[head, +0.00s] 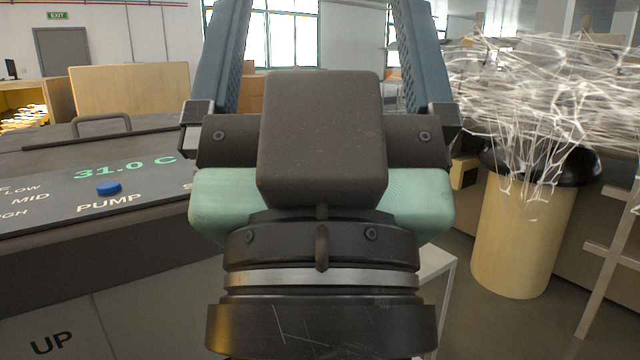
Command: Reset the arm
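My gripper (322,30) fills the middle of the head view, seen from close behind its dark wrist. Its two blue-grey fingers point up and stand wide apart, and their ends run out of the top of the picture. Nothing shows between the parts of the fingers in view, so it looks open and empty. The dark housing and pale green body of the gripper hide what lies behind them.
At left is a dark-topped machine with a panel (60,205) reading 31.0 C, a blue PUMP button (109,188) and a handle (101,122). At right stands a tan bin (520,235) with a black rim, white web-like strands (550,95) above it. Grey floor shows beside the bin.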

